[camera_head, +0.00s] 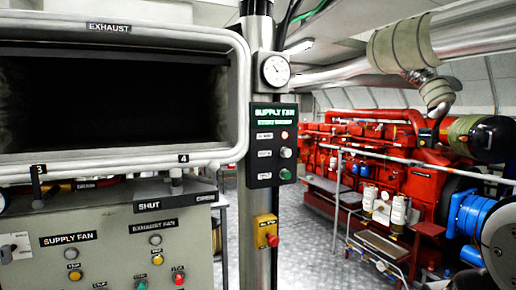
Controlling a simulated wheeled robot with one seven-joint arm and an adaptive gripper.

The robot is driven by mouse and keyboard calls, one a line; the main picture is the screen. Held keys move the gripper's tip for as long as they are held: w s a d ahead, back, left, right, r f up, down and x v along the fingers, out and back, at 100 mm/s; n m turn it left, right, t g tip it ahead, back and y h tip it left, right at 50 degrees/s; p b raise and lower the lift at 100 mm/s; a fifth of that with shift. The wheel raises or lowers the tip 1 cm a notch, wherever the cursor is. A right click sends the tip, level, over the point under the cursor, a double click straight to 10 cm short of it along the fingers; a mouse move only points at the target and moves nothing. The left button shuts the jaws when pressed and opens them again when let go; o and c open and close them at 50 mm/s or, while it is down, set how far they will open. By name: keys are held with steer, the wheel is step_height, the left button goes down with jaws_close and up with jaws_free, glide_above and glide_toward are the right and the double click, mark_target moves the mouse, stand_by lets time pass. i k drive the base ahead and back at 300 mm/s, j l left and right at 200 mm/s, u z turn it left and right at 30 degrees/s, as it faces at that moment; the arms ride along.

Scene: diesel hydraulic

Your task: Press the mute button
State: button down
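No label that I can read says mute, so I cannot tell which button is the mute button. The grey panel (110,240) at the lower left carries a green button (141,285), a red button (179,278) and yellow ones (157,259). My gripper is not in view.
A large dark exhaust duct opening (110,100) fills the upper left. A round gauge (275,70) sits on the post. A red engine (390,160) with railings and a blue part (479,217) stands on the right. Grey floor (312,240) shows between post and engine.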

mark_target(287, 153)
steer(key=i, duration=0.45)
steer(key=i+j, duration=0.15)
steer(key=i, duration=0.25)
steer(key=l+z, duration=0.05)
